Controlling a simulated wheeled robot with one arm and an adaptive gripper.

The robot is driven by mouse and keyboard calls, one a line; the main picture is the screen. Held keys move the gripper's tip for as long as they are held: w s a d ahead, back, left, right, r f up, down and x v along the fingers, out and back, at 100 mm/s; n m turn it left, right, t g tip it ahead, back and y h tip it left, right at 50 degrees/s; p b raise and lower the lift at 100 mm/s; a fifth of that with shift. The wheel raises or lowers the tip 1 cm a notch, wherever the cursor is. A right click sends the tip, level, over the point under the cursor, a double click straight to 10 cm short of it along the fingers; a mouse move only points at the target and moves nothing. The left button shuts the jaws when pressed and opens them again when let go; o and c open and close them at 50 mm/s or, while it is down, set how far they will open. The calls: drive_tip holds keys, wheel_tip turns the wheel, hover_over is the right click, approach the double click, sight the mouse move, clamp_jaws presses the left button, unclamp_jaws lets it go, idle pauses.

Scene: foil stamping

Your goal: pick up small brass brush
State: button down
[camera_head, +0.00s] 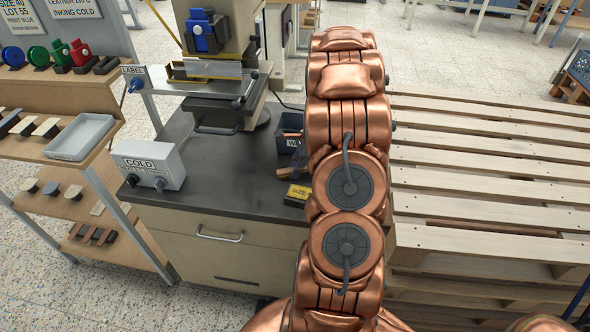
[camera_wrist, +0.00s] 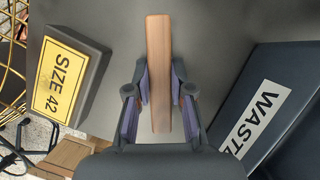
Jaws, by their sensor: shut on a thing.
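The small brass brush (camera_wrist: 158,45) shows in the wrist view as a long, narrow wooden body between my fingers. Its bristles are not visible. My gripper (camera_wrist: 160,82) is shut on it, with a finger against each long side. The brush points up the picture, away from the palm. In the head view my copper arm hides most of the gripper. A brown wooden piece, probably the same brush, shows just left of the arm above the dark bench top (camera_head: 222,178).
The dark waste bin (camera_wrist: 222,112) is close on the right in the wrist view. A yellow-labelled SIZE 42 block (camera_wrist: 98,72) is at left. The stamping press (camera_head: 215,60), COLD box (camera_head: 150,163) and grey tray (camera_head: 80,137) stand left of my arm. Slatted pallets (camera_head: 480,180) lie at right.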

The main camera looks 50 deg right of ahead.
sight(290, 171)
drive_tip(key=shift+r, duration=0.5)
drive_tip(key=shift+s+a+r+b, duration=0.15)
drive_tip(key=shift+a+r+b, duration=0.1)
drive_tip(key=shift+r, duration=0.4)
drive_tip(key=shift+s+a+r+b, duration=0.1)
drive_tip(key=shift+r+b, duration=0.1)
drive_tip(key=shift+r, duration=0.4)
drive_tip(key=s+a, duration=0.3)
drive_tip(key=a, duration=0.1)
drive_tip(key=s+a+r+b, duration=0.1)
drive_tip(key=s+a, duration=0.1)
drive_tip(key=a, duration=0.2)
drive_tip(key=s+a+b, duration=0.1)
drive_tip(key=s+a, duration=0.2)
drive_tip(key=a, duration=0.1)
drive_tip(key=shift+s+a+r, duration=0.2)
drive_tip(key=shift+s+a, duration=0.05)
drive_tip(key=shift+s, duration=0.05)
drive_tip(key=c, duration=1.6)
unclamp_jaws()
drive_tip(key=shift+c, duration=0.2)
clamp_jaws()
